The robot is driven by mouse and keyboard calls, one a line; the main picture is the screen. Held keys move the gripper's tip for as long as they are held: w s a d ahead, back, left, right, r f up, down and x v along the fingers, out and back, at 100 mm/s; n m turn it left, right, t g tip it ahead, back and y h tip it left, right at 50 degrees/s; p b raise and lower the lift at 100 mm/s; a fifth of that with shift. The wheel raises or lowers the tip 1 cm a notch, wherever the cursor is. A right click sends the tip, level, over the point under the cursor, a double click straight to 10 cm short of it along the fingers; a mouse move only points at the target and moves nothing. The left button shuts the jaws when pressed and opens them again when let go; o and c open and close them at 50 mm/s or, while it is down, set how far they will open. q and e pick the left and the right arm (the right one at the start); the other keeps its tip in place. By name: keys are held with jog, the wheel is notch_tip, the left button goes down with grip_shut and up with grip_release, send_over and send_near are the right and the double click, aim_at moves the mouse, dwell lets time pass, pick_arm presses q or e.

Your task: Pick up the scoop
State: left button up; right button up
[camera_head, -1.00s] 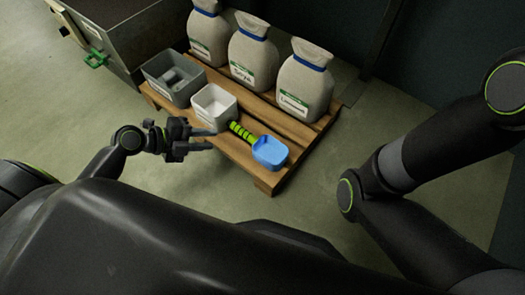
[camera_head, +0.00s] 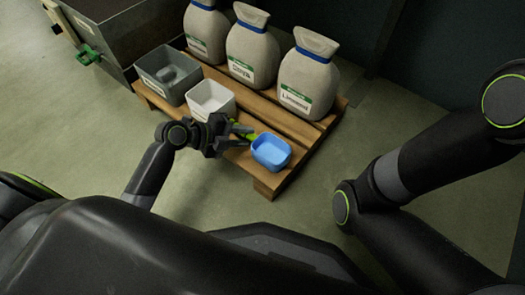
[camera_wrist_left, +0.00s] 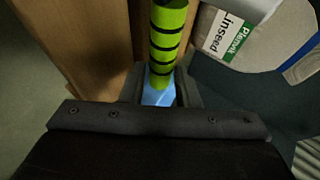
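The scoop has a blue bowl (camera_head: 271,152) and a green handle with black bands. It lies on the front part of the wooden pallet (camera_head: 265,186). My left gripper (camera_head: 240,138) is at the handle and hides part of it in the head view. In the left wrist view the handle (camera_wrist_left: 168,28) runs between the two spread fingers (camera_wrist_left: 159,90), with some of the blue bowl showing behind. The fingers look open, one on each side of the handle; contact is not clear. My right arm shows at the right, but its gripper is out of view.
A white box (camera_head: 210,100) and a grey box (camera_head: 166,74) stand on the pallet, left of the scoop. Several labelled sacks (camera_head: 308,77) stand along its back. A large grey metal bin (camera_head: 122,37) is at the upper left. The floor in front is clear.

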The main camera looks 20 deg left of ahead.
pick_arm(q)
jog(key=shift+w+d+f, duration=0.35)
jog(key=shift+w+d, duration=0.1)
grip_shut()
jog(key=shift+r, duration=0.1)
